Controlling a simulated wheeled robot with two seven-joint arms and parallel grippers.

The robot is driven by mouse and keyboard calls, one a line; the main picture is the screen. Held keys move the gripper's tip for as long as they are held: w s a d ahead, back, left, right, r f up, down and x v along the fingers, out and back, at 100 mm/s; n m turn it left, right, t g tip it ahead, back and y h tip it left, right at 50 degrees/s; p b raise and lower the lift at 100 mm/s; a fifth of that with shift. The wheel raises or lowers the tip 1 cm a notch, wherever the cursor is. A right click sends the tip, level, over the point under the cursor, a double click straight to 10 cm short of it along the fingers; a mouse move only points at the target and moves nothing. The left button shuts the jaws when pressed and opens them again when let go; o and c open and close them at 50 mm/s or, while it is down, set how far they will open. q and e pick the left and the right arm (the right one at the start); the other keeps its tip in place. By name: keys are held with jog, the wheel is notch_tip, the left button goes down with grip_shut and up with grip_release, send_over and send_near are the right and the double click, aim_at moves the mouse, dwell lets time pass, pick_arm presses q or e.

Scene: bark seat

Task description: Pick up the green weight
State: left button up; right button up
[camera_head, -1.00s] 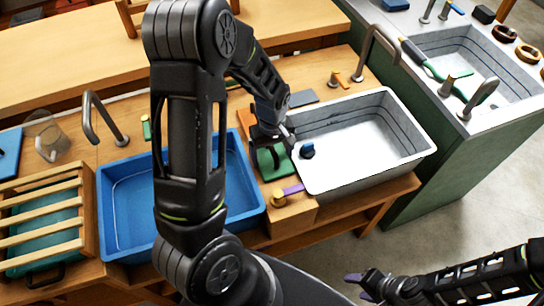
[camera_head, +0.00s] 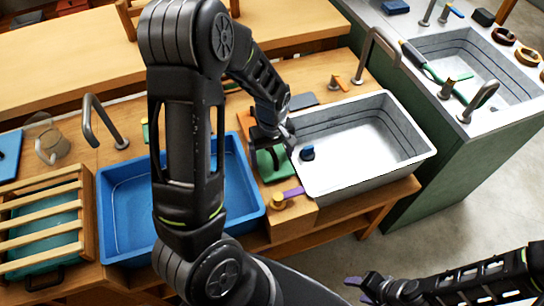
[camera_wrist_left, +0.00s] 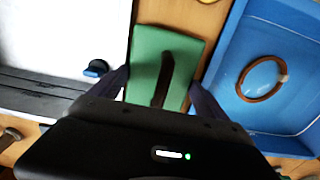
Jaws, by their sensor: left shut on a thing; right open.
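The green weight (camera_head: 274,166) is a flat green block with a dark handle across its top. It sits between the blue basin and the white basin, and it also shows in the left wrist view (camera_wrist_left: 187,55). My left gripper (camera_head: 268,151) is over it, shut on the weight. In the left wrist view the fingers of my left gripper (camera_wrist_left: 162,88) are on either side of the block. My own gripper body hides the near end. My right gripper (camera_head: 372,288) is open and empty at the bottom right, away from the counter.
The blue basin (camera_head: 128,178) is left of the weight and the white basin (camera_head: 350,189) is right of it, with a dark blue plug (camera_head: 307,153) inside. A wooden block with a purple-handled tap (camera_head: 280,203) stands in front. A brown ring (camera_wrist_left: 245,92) lies in the blue basin.

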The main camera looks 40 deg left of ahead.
aim_at(272, 149)
pick_arm(q)
notch_tip(272, 149, up, 9)
jog(key=shift+r, duration=0.2)
dwell(0.6)
jog(key=w+d+r+m, duration=0.4)
jog(key=w+d+m, duration=0.6)
jog(key=d+m, duration=0.1)
jog(key=shift+w+d+r, duration=0.2)
jog(key=shift+d+r, duration=0.05)
jog(key=shift+d, duration=0.45)
